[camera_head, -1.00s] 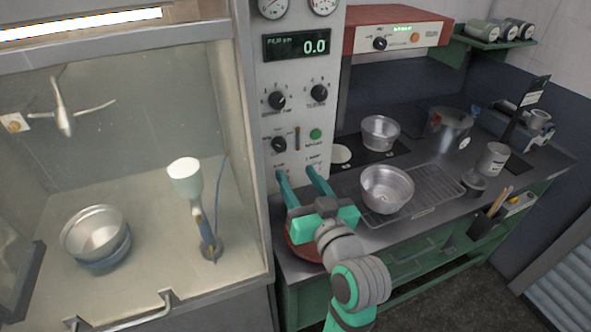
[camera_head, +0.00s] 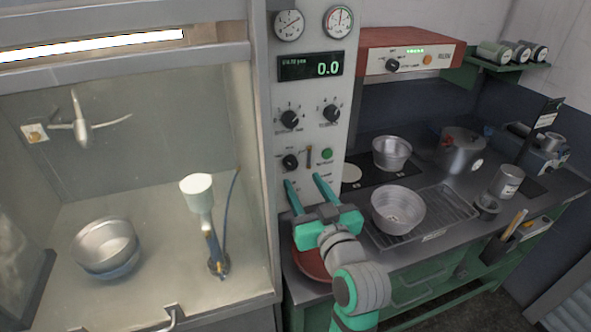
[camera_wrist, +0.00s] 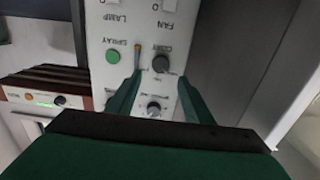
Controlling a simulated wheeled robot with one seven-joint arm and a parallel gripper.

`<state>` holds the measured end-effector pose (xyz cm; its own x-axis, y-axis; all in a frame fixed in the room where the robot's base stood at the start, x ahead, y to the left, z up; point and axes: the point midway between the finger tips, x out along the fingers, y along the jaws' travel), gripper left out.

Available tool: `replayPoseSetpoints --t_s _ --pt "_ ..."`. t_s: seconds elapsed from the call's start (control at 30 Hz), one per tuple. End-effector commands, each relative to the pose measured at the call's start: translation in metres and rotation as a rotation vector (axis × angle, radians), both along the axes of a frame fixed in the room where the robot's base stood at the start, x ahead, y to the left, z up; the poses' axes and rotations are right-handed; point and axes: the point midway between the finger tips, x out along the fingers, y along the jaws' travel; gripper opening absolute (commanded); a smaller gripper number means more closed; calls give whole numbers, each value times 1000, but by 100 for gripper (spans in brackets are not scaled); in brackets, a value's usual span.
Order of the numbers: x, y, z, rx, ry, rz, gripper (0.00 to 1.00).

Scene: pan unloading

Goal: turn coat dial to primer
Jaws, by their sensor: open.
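The coat dial (camera_head: 290,162) is a black knob on the grey control panel (camera_head: 345,70), left of a small lever and a green button. In the wrist view, which shows the panel upside down, the knob (camera_wrist: 160,63) is beside the word COAT. Its setting marks are too small to read, so I cannot tell where it points. My gripper (camera_head: 304,179) is open and empty, its teal fingers pointing at the panel just below the dial in the head view. In the wrist view the knob appears near the fingertips (camera_wrist: 160,78); contact is not visible.
Two more dials (camera_head: 331,113) sit above on the panel, under a display reading 0.0. The green spray button (camera_wrist: 113,56) and lever (camera_wrist: 137,52) are close to the fingers. A glass-fronted booth (camera_head: 262,180) stands left; a bench with a pan (camera_head: 398,212) on a rack is right.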

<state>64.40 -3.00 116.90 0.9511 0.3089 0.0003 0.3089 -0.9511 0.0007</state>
Motion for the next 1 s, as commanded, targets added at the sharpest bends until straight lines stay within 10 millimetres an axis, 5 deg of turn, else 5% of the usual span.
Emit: replayPoseSetpoints --t_s 0.4,0.83,1.0 --pt "60 21 0 1 1 2 47" --pt "67 22 0 0 0 -1 47" --pt "67 22 0 1 0 -1 6"
